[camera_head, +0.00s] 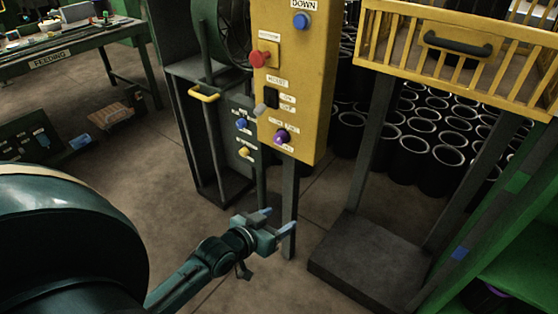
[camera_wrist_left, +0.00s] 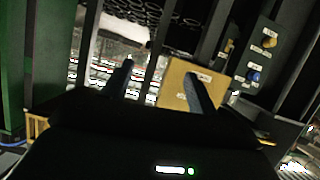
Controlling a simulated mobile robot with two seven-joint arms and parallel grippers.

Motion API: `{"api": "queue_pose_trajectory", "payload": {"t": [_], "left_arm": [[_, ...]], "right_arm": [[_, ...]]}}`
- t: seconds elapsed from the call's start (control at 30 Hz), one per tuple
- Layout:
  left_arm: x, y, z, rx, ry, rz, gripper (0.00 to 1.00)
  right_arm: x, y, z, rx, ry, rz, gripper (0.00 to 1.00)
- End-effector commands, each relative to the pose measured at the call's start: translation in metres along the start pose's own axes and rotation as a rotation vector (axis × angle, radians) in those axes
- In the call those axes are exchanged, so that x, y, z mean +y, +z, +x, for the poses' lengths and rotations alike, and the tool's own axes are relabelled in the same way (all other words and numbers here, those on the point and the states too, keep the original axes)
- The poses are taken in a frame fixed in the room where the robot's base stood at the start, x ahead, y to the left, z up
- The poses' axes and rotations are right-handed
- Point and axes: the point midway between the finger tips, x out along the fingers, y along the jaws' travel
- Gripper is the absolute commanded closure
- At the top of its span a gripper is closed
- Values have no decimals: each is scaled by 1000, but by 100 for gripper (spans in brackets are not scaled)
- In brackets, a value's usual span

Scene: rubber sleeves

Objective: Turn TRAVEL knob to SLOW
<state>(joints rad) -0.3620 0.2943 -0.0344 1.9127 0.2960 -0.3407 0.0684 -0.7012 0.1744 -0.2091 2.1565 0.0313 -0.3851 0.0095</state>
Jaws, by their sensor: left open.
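The yellow control box (camera_head: 305,85) stands upright on a post in the head view. A purple knob (camera_head: 282,137) with small labels around it is low on its face, and a grey knob or lever (camera_head: 261,109) sits at its left edge. The lettering is too small to tell which one is TRAVEL. My left gripper (camera_head: 275,221) is open and empty, below the box and apart from it, in front of the post. The left wrist view shows its two fingers (camera_wrist_left: 158,80) spread, with a yellow surface (camera_wrist_left: 178,82) beyond them. My right gripper is not in view.
The box also has a red button (camera_head: 259,59) and a blue DOWN button (camera_head: 301,20). A dark panel left of it carries a blue knob (camera_head: 241,123) and a yellow knob (camera_head: 244,151). A yellow slatted gate (camera_head: 460,55) and black sleeves (camera_head: 412,155) are at right.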

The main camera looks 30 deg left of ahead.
Motion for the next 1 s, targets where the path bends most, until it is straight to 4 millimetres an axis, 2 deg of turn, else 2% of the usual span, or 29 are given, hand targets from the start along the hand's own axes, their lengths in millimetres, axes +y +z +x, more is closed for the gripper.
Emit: {"api": "queue_pose_trajectory", "payload": {"t": [0.03,0.13,0.3,0.4,0.5,0.67,0.87,1.0], "left_arm": [[-22,8,21,51,-15,-15,41],[-60,-6,41,140,-39,-57,41],[-111,-38,57,287,-64,-125,41],[-131,-55,59,350,-71,-155,41],[-142,-66,58,387,-73,-173,41],[-148,-77,60,407,-74,-184,41],[-150,-88,85,408,-73,-185,41],[-153,-97,110,406,-73,-185,41]], "right_arm": [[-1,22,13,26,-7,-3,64],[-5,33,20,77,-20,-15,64],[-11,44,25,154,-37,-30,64],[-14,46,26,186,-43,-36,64],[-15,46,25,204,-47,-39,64],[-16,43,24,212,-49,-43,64],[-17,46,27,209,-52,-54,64],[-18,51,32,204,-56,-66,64]]}}
